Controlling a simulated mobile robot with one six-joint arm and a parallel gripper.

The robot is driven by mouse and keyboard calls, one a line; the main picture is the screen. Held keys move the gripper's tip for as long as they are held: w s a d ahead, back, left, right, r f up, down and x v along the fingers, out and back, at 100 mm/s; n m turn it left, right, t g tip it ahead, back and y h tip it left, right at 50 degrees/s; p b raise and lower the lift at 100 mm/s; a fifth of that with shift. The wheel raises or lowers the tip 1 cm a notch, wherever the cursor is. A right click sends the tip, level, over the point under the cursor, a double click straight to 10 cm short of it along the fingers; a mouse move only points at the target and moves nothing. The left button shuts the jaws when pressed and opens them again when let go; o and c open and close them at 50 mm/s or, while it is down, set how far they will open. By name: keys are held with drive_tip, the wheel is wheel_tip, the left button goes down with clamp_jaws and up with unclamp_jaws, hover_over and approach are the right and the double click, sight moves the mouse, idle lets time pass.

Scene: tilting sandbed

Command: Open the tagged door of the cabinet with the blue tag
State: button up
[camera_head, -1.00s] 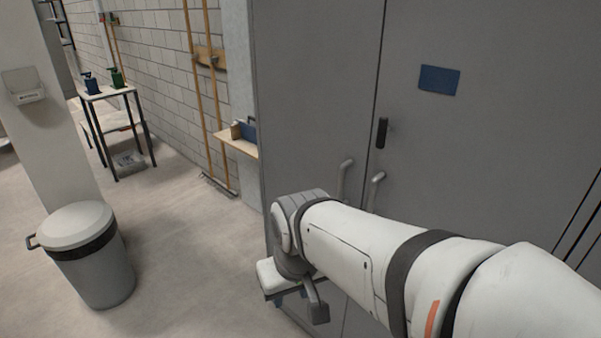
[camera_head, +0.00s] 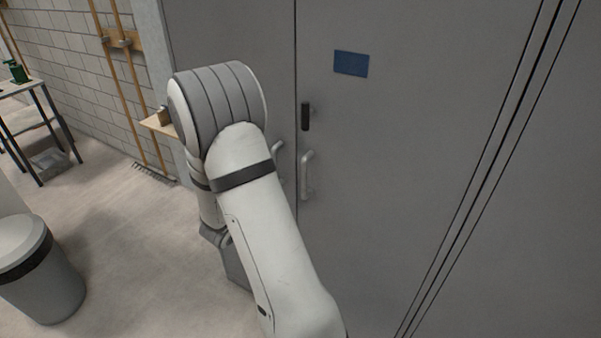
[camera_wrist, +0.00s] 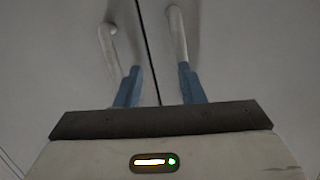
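The grey cabinet (camera_head: 420,130) has two doors meeting at a vertical seam. The blue tag (camera_head: 351,63) is on the right-hand door. That door has a curved grey handle (camera_head: 307,176) near the seam, below a small dark latch (camera_head: 305,116). The left door's handle (camera_head: 278,160) is partly hidden by my arm. In the wrist view, my gripper (camera_wrist: 160,72) has its two blue fingers apart, with the seam showing between them. One handle (camera_wrist: 109,45) lies by the left finger and another (camera_wrist: 177,30) by the right finger. Contact cannot be told. The head view mostly hides my gripper.
A grey bin (camera_head: 40,270) stands on the floor at the left. A small table (camera_head: 35,110) and a wooden wall shelf (camera_head: 160,124) are farther back. Long-handled tools (camera_head: 120,80) lean on the brick wall. Floor between bin and cabinet is clear.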

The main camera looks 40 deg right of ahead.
sight(302, 182)
drive_tip(key=s+d+g+h+p, duration=0.1)
drive_tip(key=d, duration=0.2)
drive_tip(key=s+d+m+g+h, duration=0.1)
drive_tip(key=d, duration=0.3)
drive_tip(key=s+d+g+h+p, duration=0.1)
drive_tip(key=d, duration=0.2)
drive_tip(key=shift+d+r+h+p, duration=0.15)
drive_tip(key=shift+h+p, duration=0.2)
drive_tip(key=shift+h, duration=0.05)
drive_tip(key=shift+c, duration=0.5)
clamp_jaws()
